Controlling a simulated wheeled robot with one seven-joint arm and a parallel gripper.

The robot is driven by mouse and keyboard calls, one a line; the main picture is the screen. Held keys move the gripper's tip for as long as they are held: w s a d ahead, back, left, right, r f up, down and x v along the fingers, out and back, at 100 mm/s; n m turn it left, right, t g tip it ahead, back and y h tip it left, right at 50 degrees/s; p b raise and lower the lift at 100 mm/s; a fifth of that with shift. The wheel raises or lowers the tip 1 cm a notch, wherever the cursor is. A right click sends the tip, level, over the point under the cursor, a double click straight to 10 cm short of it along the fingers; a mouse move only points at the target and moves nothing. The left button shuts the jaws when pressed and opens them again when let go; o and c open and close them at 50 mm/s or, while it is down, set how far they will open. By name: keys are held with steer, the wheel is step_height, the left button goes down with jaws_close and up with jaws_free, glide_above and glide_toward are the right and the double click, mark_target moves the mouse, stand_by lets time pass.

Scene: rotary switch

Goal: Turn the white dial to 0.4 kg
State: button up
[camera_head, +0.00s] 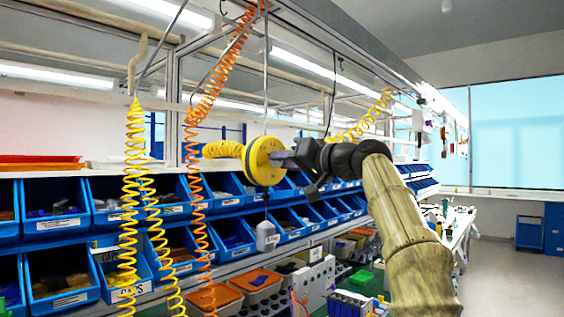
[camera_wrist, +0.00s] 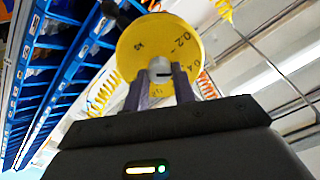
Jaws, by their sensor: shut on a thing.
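The white dial (camera_wrist: 160,69) sits at the middle of a round yellow disc (camera_wrist: 140,45) in the wrist view. The disc bears "KG", "0.2" and "0.4" markings; 0.4 is near its right edge. A short dark mark on the dial points roughly right. My gripper (camera_wrist: 161,76) is shut on the dial, one grey finger on each side. In the head view, the yellow disc (camera_head: 260,161) hangs in front of the shelving, and my gripper (camera_head: 282,156) meets its right face. The dial itself is hidden there.
Blue bins (camera_head: 58,217) line the shelves behind and left. Yellow coiled hoses (camera_head: 134,190) and an orange coil (camera_head: 195,130) hang at the left. A small grey-white weight-like block (camera_head: 266,237) hangs below the disc. The floor (camera_head: 500,270) at right is open.

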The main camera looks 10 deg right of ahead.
steer(key=o, duration=1)
steer(key=shift+f, duration=0.15)
steer(key=shift+s, duration=0.1)
steer(key=b+v, duration=0.5)
steer(key=v, duration=1.2)
